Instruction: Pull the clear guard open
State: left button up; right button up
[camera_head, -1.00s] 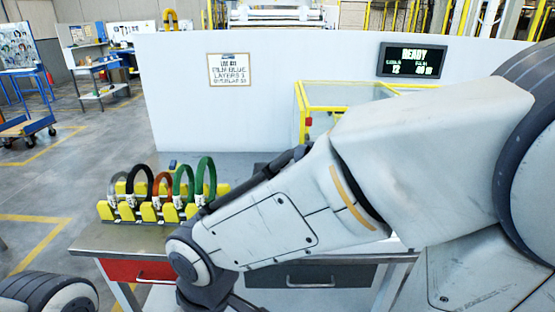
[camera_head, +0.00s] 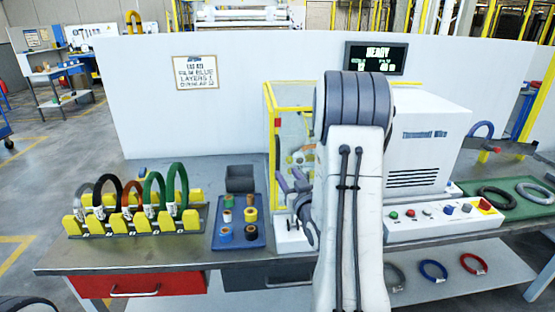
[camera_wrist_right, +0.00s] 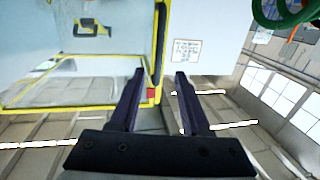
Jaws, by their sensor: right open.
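The clear guard (camera_head: 292,112) is a see-through box-like cover with a yellow frame, standing left of the white wrapping machine (camera_head: 425,135). It looks closed, though my arm hides its right part. In the right wrist view, the guard's clear panel (camera_wrist_right: 70,85) fills the upper left, and a dark upright bar, perhaps its handle (camera_wrist_right: 160,45), runs along its yellow edge. My right gripper (camera_head: 293,180) is in front of the guard's lower part. In the right wrist view its fingers (camera_wrist_right: 159,75) are apart with nothing gripped, the bar beyond their tips. My left gripper is not in view.
A rack of coils (camera_head: 135,225) stands at the table's left. A blue tray (camera_head: 239,240) of tape rolls lies near the guard. A button panel (camera_head: 445,222) fronts the machine, and a green mat (camera_head: 525,207) with dark rings lies at right.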

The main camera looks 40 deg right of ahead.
aim_at(278, 160)
jog(key=p+x, duration=0.3)
jog(key=x, duration=0.6)
jog(key=shift+d+r, duration=0.1)
jog(key=shift+w+d, duration=0.25)
jog(key=shift+w, duration=0.25)
grip_shut()
dwell(0.8)
